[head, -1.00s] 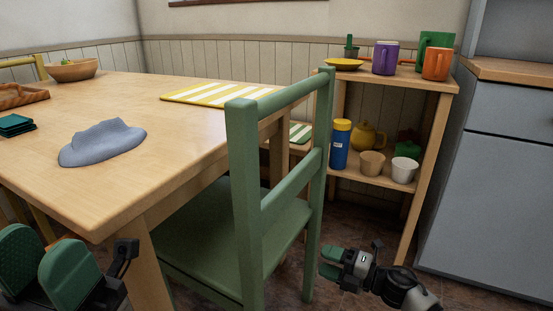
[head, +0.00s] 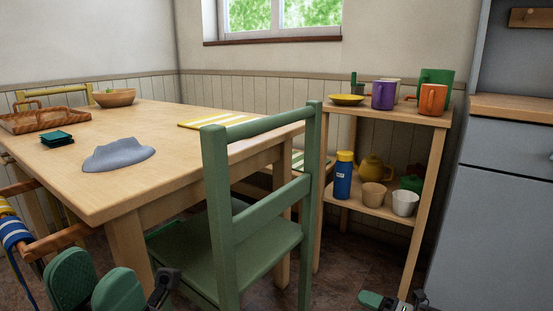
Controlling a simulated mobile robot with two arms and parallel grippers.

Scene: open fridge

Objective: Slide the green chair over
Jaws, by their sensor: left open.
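The green chair (head: 222,232) stands at the near right side of the wooden table (head: 188,150). Its backrest rises nearest to me, and its seat reaches partly under the tabletop. My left gripper (head: 98,284) is at the bottom left, open and empty, with two green finger pads. It is left of the chair and apart from it. My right gripper (head: 372,300) shows only in part at the bottom edge, right of the chair and apart from it. Whether its jaws are open is not clear.
A wooden shelf (head: 430,199) with mugs, a blue bottle and pots stands behind the chair at right. A grey cabinet (head: 500,225) is at far right. A grey cloth (head: 118,155), tray (head: 55,120) and bowl (head: 115,97) lie on the table. Bare floor shows right of the chair.

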